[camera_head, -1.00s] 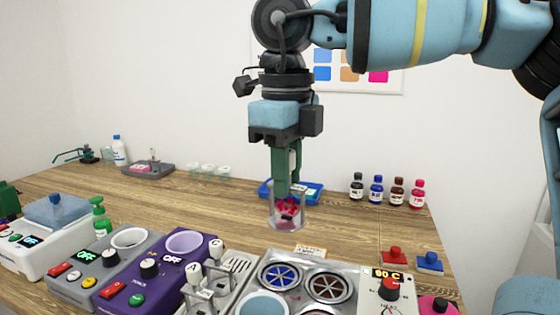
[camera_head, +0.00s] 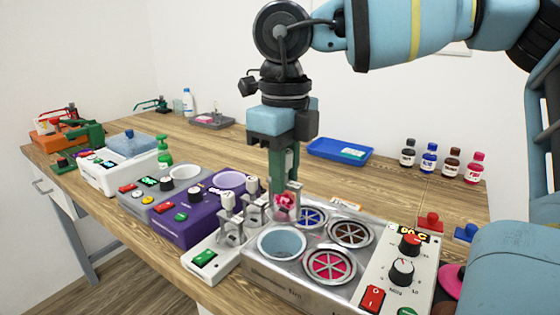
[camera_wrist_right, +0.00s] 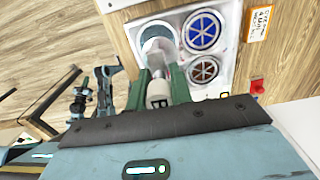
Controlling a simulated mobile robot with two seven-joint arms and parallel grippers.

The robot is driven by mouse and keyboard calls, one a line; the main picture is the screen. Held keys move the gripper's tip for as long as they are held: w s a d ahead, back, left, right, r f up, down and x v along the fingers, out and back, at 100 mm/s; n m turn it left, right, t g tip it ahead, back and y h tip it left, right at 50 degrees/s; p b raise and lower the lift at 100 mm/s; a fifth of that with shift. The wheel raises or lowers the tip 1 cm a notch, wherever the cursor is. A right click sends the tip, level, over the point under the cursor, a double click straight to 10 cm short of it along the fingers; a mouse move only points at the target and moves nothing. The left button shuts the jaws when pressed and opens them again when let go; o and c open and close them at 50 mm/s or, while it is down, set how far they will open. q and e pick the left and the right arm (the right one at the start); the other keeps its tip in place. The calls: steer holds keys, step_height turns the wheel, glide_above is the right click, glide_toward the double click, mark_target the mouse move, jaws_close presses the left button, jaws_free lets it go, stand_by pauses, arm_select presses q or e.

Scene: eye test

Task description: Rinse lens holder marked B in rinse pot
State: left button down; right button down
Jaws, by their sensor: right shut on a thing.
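My right gripper (camera_head: 284,188) is shut on the lens holder marked B (camera_wrist_right: 157,96), whose white top with a black B shows between the green fingers in the wrist view. In the head view the holder's lower part (camera_head: 286,208) hangs down, with pink-red lenses in it. It is in front of the back left part of the steel tint unit; its exact height cannot be told. The light blue pot (camera_head: 282,243), apparently the rinse pot, is at the unit's front left, nearer the camera than the holder. In the wrist view the holder partly covers this pot (camera_wrist_right: 153,32). My left gripper is out of view.
The unit also holds blue (camera_head: 310,217), brown (camera_head: 348,233) and pink (camera_head: 330,264) pots under spoked grids. Two other white-topped holders (camera_head: 228,203) stand just left. A purple device (camera_head: 185,230) is beyond them. Bottles (camera_head: 429,157) stand back right.

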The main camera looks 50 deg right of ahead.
mark_target(282, 212)
steer(key=shift+a+f, duration=0.25)
steer(key=shift+w+f, duration=0.1)
steer(key=shift+f+b, duration=0.7)
steer(key=shift+f, duration=0.15)
step_height(282, 212, down, 6)
steer(key=b, duration=0.4)
steer(key=shift+r, duration=0.15)
steer(key=shift+f+b, duration=1)
steer(key=shift+f, duration=0.45)
steer(key=shift+f+b, duration=0.3)
steer(key=shift+b, duration=0.1)
steer(key=shift+f, duration=0.2)
